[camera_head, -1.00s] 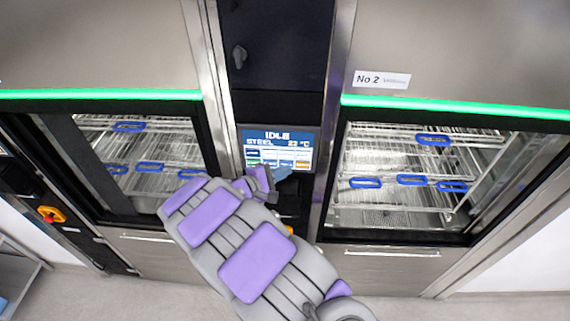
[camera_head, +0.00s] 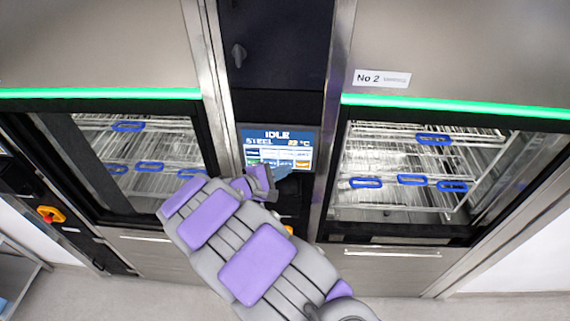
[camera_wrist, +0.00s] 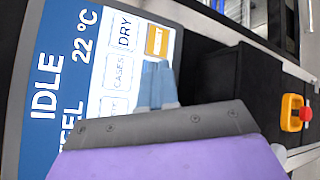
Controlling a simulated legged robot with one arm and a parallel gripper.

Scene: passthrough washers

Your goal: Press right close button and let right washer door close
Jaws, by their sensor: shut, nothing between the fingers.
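The touch screen (camera_head: 276,143) between the two washers reads IDLE, STEEL and 22 °C. My gripper's blue-grey fingertips (camera_head: 284,172) are at its lower right, and the gripper is shut and empty. The wrist view shows the fingertips (camera_wrist: 156,86) over the screen's button area, beside an orange button (camera_wrist: 158,42). I cannot tell whether they touch the glass. The right washer (camera_head: 392,254), under the No 2 label, shows its racks through the front opening. A pale strip, perhaps the door edge (camera_head: 400,240), lies along the bottom of this opening.
The left washer (camera_head: 160,250) has a similar front with racks inside. A red and yellow emergency stop (camera_wrist: 298,113) is at the right of the wrist view. A yellow and red switch (camera_head: 50,214) is at far left. The floor in front is clear.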

